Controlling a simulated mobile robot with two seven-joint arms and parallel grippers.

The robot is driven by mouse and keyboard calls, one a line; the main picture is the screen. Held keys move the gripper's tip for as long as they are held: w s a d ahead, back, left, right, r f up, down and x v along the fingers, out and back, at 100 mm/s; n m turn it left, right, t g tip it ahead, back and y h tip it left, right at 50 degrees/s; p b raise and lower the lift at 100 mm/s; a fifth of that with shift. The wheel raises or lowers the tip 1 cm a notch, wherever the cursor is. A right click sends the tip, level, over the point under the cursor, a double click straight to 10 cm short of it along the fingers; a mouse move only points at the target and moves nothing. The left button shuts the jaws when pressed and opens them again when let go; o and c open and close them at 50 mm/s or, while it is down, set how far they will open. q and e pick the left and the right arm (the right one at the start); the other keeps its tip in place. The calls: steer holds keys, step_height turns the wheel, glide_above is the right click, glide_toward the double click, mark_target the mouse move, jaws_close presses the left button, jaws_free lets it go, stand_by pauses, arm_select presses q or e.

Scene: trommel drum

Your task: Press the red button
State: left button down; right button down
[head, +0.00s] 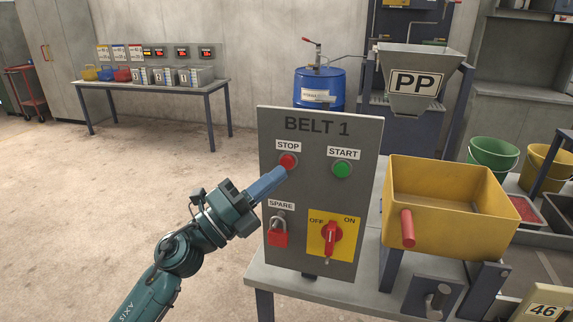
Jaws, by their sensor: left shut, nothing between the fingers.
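The red button (288,161) is round and sits under the STOP label on the upright grey BELT 1 panel (318,215). My left gripper (284,172) is shut and empty. Its blue-grey fingers point up and to the right, with the tips at the lower edge of the red button in the head view. I cannot tell whether the tips touch it. The green button (342,169) under the START label is to its right. My right gripper is not in view.
A yellow bin (440,235) with a red handle stands right of the panel. A bench (150,85) stands at the back left.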

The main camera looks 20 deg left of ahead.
arm_select(q)
steer(key=shift+w, duration=0.6)
steer(key=shift+w, duration=0.15)
stand_by(1.6)
steer(key=shift+w, duration=0.25)
steer(key=shift+w, duration=0.4)
stand_by(0.7)
steer(key=shift+s, duration=0.85)
steer(key=shift+s+p, duration=0.45)
steer(key=shift+s, duration=2.05)
